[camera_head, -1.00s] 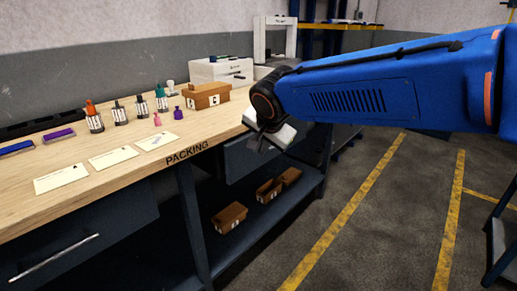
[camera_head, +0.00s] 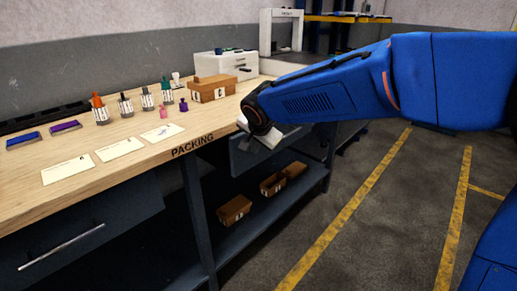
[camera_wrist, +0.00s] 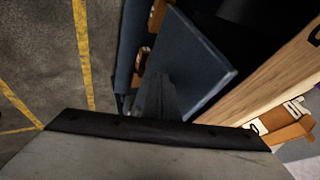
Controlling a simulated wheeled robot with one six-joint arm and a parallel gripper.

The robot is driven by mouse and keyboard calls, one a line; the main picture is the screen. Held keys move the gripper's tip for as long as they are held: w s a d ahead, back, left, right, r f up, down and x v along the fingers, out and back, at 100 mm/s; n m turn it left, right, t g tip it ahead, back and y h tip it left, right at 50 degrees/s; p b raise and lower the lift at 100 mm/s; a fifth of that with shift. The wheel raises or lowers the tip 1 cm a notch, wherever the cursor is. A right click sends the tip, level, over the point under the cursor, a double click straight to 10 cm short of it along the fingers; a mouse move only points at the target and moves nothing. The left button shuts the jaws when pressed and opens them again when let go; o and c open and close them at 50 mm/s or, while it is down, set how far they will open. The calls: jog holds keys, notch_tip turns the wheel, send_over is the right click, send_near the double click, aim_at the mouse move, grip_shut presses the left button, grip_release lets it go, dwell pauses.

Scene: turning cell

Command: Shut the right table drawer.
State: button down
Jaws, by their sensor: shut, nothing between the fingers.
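The right table drawer (camera_head: 249,159) is a dark blue-grey drawer under the right part of the packing table (camera_head: 120,160). In the wrist view its front panel (camera_wrist: 192,62) stands out from the wooden table edge, with a dark gap between, so it is partly open. My gripper (camera_wrist: 155,82) is shut and empty, its fingers overlapping the outer side of the panel in that view. I cannot tell if they touch it. In the head view my wrist hides part of the drawer and its handle.
The left drawer (camera_head: 62,245) has a long bar handle. Bottles, cards and a brown box (camera_head: 213,89) stand on the tabletop. Several brown bins (camera_head: 235,210) sit on the lower shelf. The floor (camera_head: 400,220) to the right is clear, with yellow lines.

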jog(key=w+a, duration=0.1)
jog(key=a, duration=0.1)
jog(key=w+a, duration=0.1)
jog(key=w, duration=0.1)
jog(key=shift+a+r, duration=0.1)
jog(key=shift+a, duration=0.25)
dwell(0.3)
